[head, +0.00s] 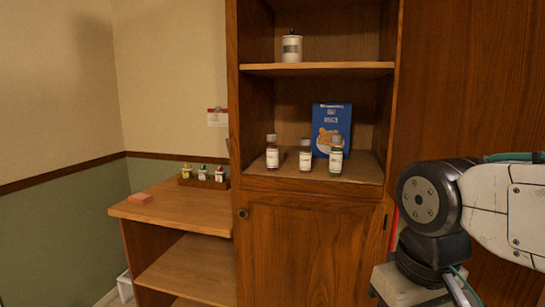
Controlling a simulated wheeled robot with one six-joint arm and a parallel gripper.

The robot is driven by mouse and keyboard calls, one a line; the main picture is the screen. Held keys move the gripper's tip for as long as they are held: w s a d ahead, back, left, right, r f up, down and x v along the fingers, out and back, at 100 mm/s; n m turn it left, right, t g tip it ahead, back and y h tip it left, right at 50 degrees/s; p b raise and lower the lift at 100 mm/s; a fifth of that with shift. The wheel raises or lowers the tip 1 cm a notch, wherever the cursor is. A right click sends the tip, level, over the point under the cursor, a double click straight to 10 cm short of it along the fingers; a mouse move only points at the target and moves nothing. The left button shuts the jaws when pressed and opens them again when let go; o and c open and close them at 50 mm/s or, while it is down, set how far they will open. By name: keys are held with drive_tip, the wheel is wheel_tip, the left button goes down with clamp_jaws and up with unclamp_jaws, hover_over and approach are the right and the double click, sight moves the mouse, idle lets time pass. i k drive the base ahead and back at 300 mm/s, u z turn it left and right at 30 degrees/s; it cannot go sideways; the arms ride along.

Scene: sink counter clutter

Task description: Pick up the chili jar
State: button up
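Three small jars with white labels stand upright on the middle shelf (253,174) of the wooden cabinet: a left jar (272,157), a middle jar (305,158) and a right jar (336,160). The right one has a greenish look. Several smaller bottles (203,173) stand in a dark wooden rack on the low side counter. The labels are too small to read, so I cannot tell which is the chili jar. My arm shows at the right, in front of the cabinet's right side. My gripper's fingers are not in view.
A blue box (331,127) stands behind the middle and right jars. A white canister (291,47) is on the upper shelf (330,69). A pink block (139,198) lies on the side counter (170,213). The shelf's front left is bare.

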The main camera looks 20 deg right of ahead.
sight(271, 145)
drive_tip(key=z, duration=0.1)
drive_tip(key=k, duration=0.3)
drive_tip(key=u, duration=0.75)
drive_tip(key=i, duration=0.85)
drive_tip(key=z, duration=0.45)
